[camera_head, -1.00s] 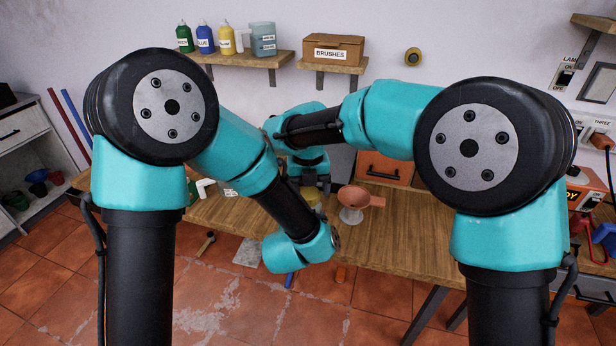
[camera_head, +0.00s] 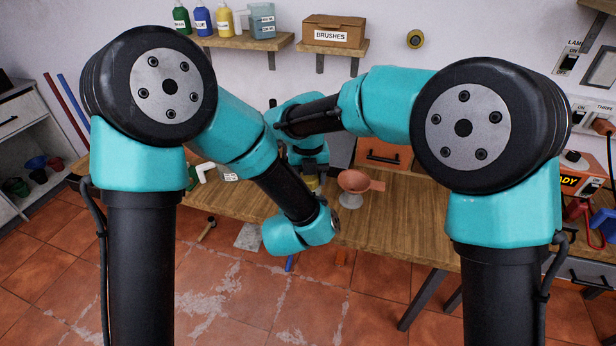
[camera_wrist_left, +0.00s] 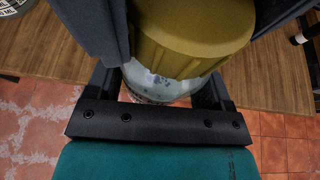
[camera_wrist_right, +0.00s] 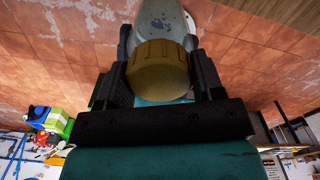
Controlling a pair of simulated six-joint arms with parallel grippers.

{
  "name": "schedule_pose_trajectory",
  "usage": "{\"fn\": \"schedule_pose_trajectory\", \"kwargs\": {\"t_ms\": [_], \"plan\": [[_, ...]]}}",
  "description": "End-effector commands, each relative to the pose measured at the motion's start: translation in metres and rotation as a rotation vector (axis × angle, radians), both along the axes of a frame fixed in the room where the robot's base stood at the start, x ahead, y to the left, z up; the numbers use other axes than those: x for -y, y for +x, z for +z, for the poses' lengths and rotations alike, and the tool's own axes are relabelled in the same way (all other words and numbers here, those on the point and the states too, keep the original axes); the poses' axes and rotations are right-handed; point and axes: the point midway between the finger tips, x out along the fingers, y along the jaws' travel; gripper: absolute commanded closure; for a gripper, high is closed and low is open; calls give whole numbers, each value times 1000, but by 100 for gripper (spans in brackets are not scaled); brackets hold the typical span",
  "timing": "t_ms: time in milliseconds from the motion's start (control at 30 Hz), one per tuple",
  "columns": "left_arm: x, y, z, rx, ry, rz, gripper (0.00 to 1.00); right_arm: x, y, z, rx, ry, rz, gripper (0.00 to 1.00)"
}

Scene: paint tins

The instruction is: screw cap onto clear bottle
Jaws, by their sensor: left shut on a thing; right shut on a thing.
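A clear bottle (camera_wrist_left: 160,82) with bluish specks is between the fingers of my left gripper (camera_wrist_left: 185,40), which is shut on it. A ridged olive-yellow cap (camera_wrist_right: 158,72) is at the bottle's mouth end, and my right gripper (camera_wrist_right: 162,82) is shut around it. The bottle also shows beyond the cap in the right wrist view (camera_wrist_right: 160,18). Cap and bottle look in line and touching; I cannot tell how far the threads engage. In the head view my right gripper (camera_head: 312,178) shows small with the yellowish cap, while my left arm hides my left gripper and most of the bottle.
Wall shelves (camera_head: 245,42) hold paint bottles and a brushes box (camera_head: 334,31).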

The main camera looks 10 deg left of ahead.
Motion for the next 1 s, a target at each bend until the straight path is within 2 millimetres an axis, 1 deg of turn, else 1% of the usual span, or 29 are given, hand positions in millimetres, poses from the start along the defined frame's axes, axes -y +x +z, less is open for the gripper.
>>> {"fn": "schedule_pose_trajectory", "kwargs": {"t_ms": [33,267,567,667,900,1000], "plan": [[0,0,0,1,0,0,92,0,0,0,0,0,0,36],[0,0,0,1,0,0,92,0,0,0,0,0,0,14],[0,0,0,1,0,0,92,0,0,3,1,0,0,13],[0,0,0,1,0,0,92,0,0,11,2,1,0,13],[0,0,0,1,0,0,92,0,0,37,1,1,1,13],[0,0,0,1,0,0,92,0,0,44,1,1,0,13]]}}
